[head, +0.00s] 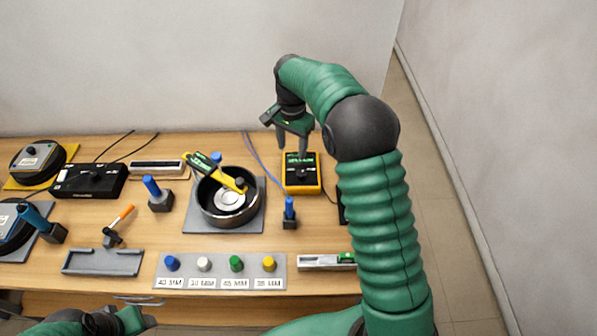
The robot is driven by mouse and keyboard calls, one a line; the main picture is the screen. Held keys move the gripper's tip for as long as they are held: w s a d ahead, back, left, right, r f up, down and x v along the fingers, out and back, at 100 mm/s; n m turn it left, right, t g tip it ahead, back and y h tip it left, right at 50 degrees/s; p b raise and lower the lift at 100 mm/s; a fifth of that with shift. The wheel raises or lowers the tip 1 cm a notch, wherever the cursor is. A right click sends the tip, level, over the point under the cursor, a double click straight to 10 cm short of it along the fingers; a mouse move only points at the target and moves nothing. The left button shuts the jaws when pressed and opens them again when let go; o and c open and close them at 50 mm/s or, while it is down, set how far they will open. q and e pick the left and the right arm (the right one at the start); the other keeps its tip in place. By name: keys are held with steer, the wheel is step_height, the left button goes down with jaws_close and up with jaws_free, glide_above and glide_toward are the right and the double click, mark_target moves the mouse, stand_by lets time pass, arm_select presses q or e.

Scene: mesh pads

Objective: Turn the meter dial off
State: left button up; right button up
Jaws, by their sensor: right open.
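The meter (302,184) is a yellow and black box with a lit green display. It stands on the table right of the middle, with a dark dial on its face below the display. My right gripper (291,147) is open and empty, pointing down above the meter's upper edge. One finger overlaps the meter's display in the picture; I cannot tell whether it touches. The dial's pointer setting is too small to read. Part of my left arm (100,321) shows at the lower left, and its jaw state cannot be made out.
A round black pan (211,213) with a yellow-green tool in it stands left of the meter. A blue-topped post (290,211) is just in front of it. A grey strip with coloured knobs (215,281) lies at the front edge.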

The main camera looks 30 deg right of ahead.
mark_target(301, 173)
steer(key=w+d+f+m, duration=0.1)
steer(key=w+d+m, duration=0.15)
steer(key=d, duration=0.25)
steer(key=f, duration=0.5)
steer(key=f+p, duration=0.1)
steer(key=f, duration=0.4)
steer(key=f+p, duration=0.1)
steer(key=f, duration=0.3)
steer(key=shift+s+a+f, duration=0.25)
steer(key=shift+a+f, duration=0.15)
steer(key=shift+d+f, duration=0.3)
steer(key=shift+f, duration=0.2)
steer(key=shift+a+r, duration=0.1)
steer(key=shift+a, duration=0.2)
steer(key=c, duration=0.7)
jaws_close()
arm_select(q)
steer(key=r, duration=0.2)
steer(key=shift+d+r, duration=0.3)
steer(key=shift+d, duration=0.1)
arm_select(e)
steer(key=shift+d, duration=0.1)
